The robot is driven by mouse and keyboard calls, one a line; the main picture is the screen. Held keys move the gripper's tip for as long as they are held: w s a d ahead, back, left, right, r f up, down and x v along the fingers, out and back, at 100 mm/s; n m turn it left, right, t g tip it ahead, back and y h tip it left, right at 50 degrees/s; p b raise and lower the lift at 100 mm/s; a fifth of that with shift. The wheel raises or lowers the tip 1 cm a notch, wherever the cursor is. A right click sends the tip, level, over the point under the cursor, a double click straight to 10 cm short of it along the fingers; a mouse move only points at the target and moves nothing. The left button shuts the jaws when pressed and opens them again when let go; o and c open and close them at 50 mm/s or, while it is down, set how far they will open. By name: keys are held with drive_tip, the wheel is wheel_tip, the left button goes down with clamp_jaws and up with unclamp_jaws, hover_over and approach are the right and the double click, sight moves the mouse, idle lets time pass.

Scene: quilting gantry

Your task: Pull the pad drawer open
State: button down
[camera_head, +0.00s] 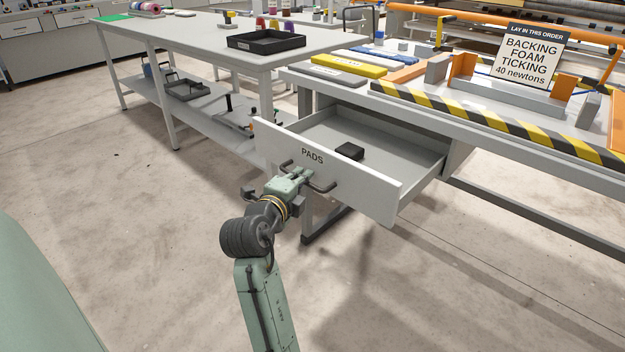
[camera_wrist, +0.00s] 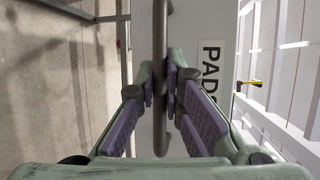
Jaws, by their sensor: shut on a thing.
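The pad drawer (camera_head: 375,192) is a pale grey drawer with "PADS" on its front, standing well out from under the gantry table in the head view. A small black block (camera_head: 349,151) lies inside it, and the rest of its visible floor is bare. Its dark bar handle (camera_head: 322,186) runs across the front. My gripper (camera_head: 303,175) is at the handle, partly hiding it. In the wrist view my gripper's purple-padded fingers (camera_wrist: 171,88) are shut around the handle bar (camera_wrist: 162,40), beside the "PADS" label (camera_wrist: 210,75).
The gantry table (camera_head: 490,150) has striped edging, coloured pads and a sign (camera_head: 531,55). A grey workbench (camera_head: 190,35) with a black tray (camera_head: 266,41) and a lower shelf stands at the left. Open concrete floor lies in front of the drawer.

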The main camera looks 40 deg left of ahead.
drive_tip(key=shift+s+a+b, duration=0.1)
drive_tip(key=shift+s+b, duration=0.35)
drive_tip(key=shift+s, duration=1.45)
drive_tip(key=c, duration=2)
unclamp_jaws()
drive_tip(key=shift+o, duration=0.2)
drive_tip(key=shift+r, duration=0.1)
